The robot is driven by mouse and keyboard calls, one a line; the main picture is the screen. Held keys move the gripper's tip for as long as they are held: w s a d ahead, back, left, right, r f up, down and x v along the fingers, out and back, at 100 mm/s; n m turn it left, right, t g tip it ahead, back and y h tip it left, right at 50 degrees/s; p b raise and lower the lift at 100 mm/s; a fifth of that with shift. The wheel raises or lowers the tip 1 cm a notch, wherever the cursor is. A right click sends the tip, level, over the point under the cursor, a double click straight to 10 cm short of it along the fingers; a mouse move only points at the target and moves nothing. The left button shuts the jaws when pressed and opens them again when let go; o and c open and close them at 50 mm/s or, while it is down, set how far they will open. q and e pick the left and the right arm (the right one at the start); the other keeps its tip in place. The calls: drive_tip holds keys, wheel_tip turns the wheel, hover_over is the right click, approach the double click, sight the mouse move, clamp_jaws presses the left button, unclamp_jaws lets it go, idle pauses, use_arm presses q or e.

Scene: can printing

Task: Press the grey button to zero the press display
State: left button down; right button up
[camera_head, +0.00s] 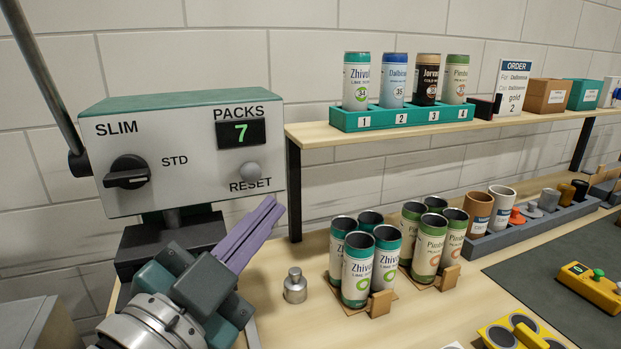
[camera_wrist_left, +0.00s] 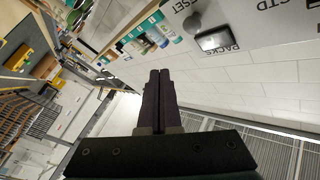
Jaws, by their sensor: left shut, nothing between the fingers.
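The press control box (camera_head: 190,150) has a white front and a green top. Its display (camera_head: 240,133) reads 7 under the word PACKS. The round grey button (camera_head: 250,172) sits below the display, above the word RESET. A black knob (camera_head: 128,172) is at the left by SLIM and STD. My left gripper (camera_head: 270,205) is shut and empty, its purple fingers pointing up just below and right of the button, apart from it in the picture. In the left wrist view the shut fingers (camera_wrist_left: 159,78) show, with the button (camera_wrist_left: 192,23) and display (camera_wrist_left: 216,40) beyond them. My right gripper is not in view.
Zhivol cans (camera_head: 358,270) and Pimbol cans (camera_head: 428,248) stand in groups on the bench to the right. A small metal weight (camera_head: 295,286) stands near my left gripper. A shelf (camera_head: 400,130) holds a green can rack (camera_head: 400,120) and an order sign (camera_head: 513,85).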

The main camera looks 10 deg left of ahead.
sight(257, 176)
use_arm(q)
drive_tip(key=shift+w+a+b, duration=0.35)
drive_tip(key=shift+w+a, duration=0.2)
drive_tip(key=shift+w, duration=0.3)
drive_tip(key=shift+w+a+b, duration=0.35)
drive_tip(key=shift+w+a, duration=0.2)
drive_tip(key=shift+w, duration=0.25)
drive_tip(key=shift+w+a+b, duration=0.35)
drive_tip(key=shift+w+a, duration=0.2)
drive_tip(key=shift+w, duration=0.3)
drive_tip(key=shift+a, duration=0.1)
drive_tip(key=shift+w+a, duration=0.15)
drive_tip(key=shift+w, duration=0.2)
drive_tip(key=shift+w+a+b, duration=0.5)
drive_tip(key=shift+w+b, duration=0.05)
drive_tip(key=shift+w, duration=0.15)
idle(1.1)
idle(0.3)
drive_tip(key=shift+s+d+p, duration=0.75)
drive_tip(key=shift+s+p, duration=0.1)
drive_tip(key=shift+s, duration=0.25)
